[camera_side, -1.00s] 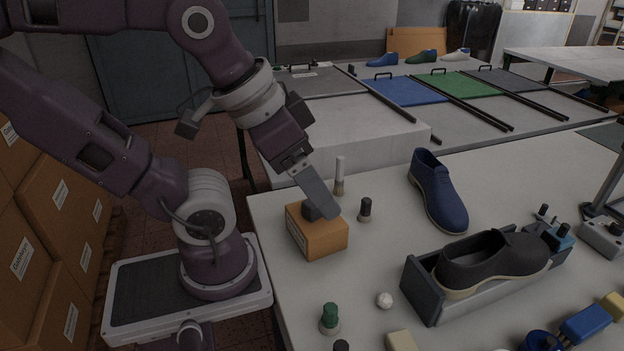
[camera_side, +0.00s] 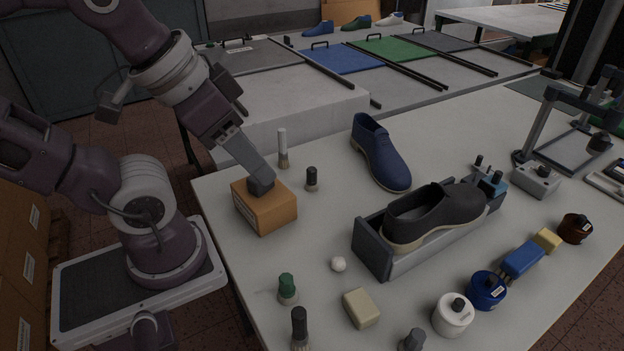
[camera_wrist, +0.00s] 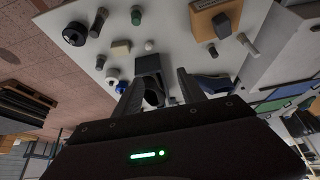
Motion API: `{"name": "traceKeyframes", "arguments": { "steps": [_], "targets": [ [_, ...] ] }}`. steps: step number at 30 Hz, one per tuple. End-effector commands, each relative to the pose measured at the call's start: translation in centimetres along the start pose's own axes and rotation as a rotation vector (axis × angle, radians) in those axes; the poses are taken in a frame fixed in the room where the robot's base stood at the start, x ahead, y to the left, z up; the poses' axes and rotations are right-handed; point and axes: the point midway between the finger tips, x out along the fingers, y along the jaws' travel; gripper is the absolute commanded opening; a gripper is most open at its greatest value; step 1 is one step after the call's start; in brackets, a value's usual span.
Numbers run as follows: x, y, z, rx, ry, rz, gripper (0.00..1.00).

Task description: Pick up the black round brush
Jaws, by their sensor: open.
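Two upright brushes with black round handles stand on the white table. One is a short brush (camera_side: 311,179) beside the cardboard block, and the other is a taller brush (camera_side: 299,328) at the front edge. I cannot tell which the task names. In the wrist view the short one (camera_wrist: 213,50) is right of the fingers' line and the taller one (camera_wrist: 98,22) is at upper left. My gripper (camera_wrist: 160,88) is open and empty, its fingers wide apart. In the side view my gripper (camera_side: 264,172) overlaps the cardboard block and appears above it.
A dark piece (camera_side: 261,187) sits on the cardboard block (camera_side: 265,212). Nearby are a white brush (camera_side: 283,150), green brush (camera_side: 287,289), white ball (camera_side: 338,264) and blue shoe (camera_side: 380,155). A black shoe (camera_side: 430,215) rests in a grey holder (camera_side: 371,247). Jars stand front right.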

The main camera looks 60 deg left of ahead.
Motion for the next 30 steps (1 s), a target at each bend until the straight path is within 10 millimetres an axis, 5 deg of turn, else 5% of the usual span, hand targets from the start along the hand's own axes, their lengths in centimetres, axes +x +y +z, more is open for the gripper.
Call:
{"name": "traceKeyframes", "arguments": {
  "steps": [7, 11, 17, 22, 27, 30],
  "targets": [
    [0.1, -0.1, 0.0, 0.007, -0.007, -0.005, 0.48],
    [1.9, -2.4, -0.6, 0.126, -0.134, -0.084, 0.48],
    [8.4, -10.0, -3.0, 0.594, -0.527, -0.320, 0.48],
    [15.8, -16.3, -6.2, 1.116, -0.865, -0.497, 0.48],
    [23.0, -19.5, -8.9, 1.582, -1.098, -0.606, 0.48],
    [25.6, -20.1, -9.7, 1.740, -1.163, -0.636, 0.48]
  ]
}}
